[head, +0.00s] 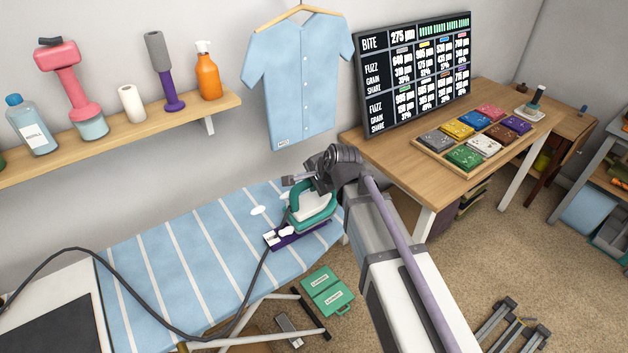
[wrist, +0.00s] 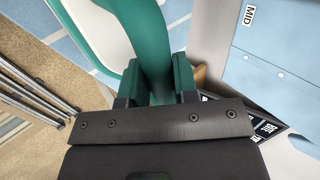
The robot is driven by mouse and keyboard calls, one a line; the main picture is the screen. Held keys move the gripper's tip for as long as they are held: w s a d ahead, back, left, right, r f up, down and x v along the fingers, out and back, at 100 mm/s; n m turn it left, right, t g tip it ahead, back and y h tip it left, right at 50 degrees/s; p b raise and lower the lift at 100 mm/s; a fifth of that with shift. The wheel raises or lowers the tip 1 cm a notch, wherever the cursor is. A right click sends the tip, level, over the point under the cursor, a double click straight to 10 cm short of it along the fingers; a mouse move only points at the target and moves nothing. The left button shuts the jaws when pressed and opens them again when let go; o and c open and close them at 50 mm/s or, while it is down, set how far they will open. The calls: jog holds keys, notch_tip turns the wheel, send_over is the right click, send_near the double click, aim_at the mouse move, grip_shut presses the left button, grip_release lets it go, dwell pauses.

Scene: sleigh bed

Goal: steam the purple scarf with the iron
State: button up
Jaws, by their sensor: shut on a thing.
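The iron (head: 312,205) is teal and white and stands at the right end of the ironing board, with a dark cord running off to the left. The purple scarf (head: 297,243) is folded small, lies on the board under the iron, and is mostly hidden by it. A white label shows at its left end. I cannot tell whether the iron's sole touches the scarf. My gripper (head: 304,183) is shut on the iron's handle. In the wrist view my gripper (wrist: 155,84) has its fingers on both sides of the teal handle (wrist: 146,35).
The blue striped ironing board (head: 185,260) is clear left of the iron. A blue shirt (head: 298,85) hangs behind. A wall shelf (head: 120,140) with bottles is at left. A wooden table (head: 455,120) with a tray of folded coloured cloths is at right. Small white patches show near the iron.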

dwell(0.6)
jog(key=s+a, duration=0.6)
jog(key=a, duration=0.3)
jog(key=shift+s+a, duration=0.15)
jog(key=shift+s, duration=0.2)
dwell(1.1)
jog(key=shift+r, duration=0.1)
dwell(0.5)
notch_tip(320, 180, up, 7)
jog(key=p, duration=0.7)
dwell(0.3)
